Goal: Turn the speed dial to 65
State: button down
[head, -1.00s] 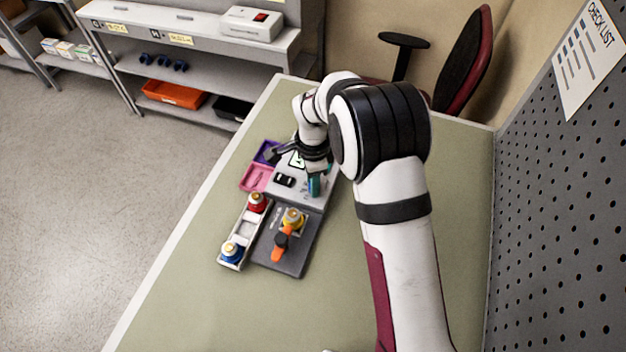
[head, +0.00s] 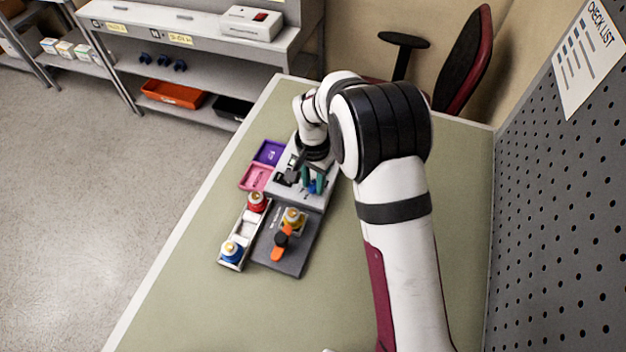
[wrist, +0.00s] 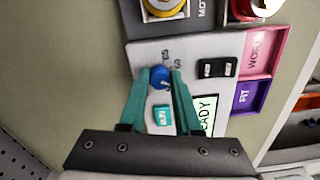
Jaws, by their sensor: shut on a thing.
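The blue speed dial (wrist: 160,78) sits on the light grey pump panel (wrist: 150,52). It also shows as a small blue spot in the head view (head: 311,189). My gripper (wrist: 160,75) is shut on the dial, with one teal finger on each side of it. It also shows in the head view (head: 314,181), coming down from above. Small markings are printed beside the dial, too small to read surely. A teal RUN button (wrist: 164,117) lies between the fingers. The READY display (wrist: 206,112) is partly hidden by the right finger.
A black two-part switch (wrist: 217,68) is on the panel. Pink (head: 256,178) and purple (head: 269,152) trays lie beside the pump. A dark plate (head: 283,258) with a yellow part and orange handle, and a white rack (head: 233,258) with red and blue caps, stand nearer.

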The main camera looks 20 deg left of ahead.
jog(key=n, duration=0.4)
jog(key=shift+n, duration=0.3)
jog(key=n, duration=0.4)
jog(key=shift+n, duration=0.3)
jog(key=n, duration=0.4)
jog(key=shift+w+n, duration=0.1)
jog(key=shift+n, duration=2.4)
jog(key=c, duration=0.6)
grip_release()
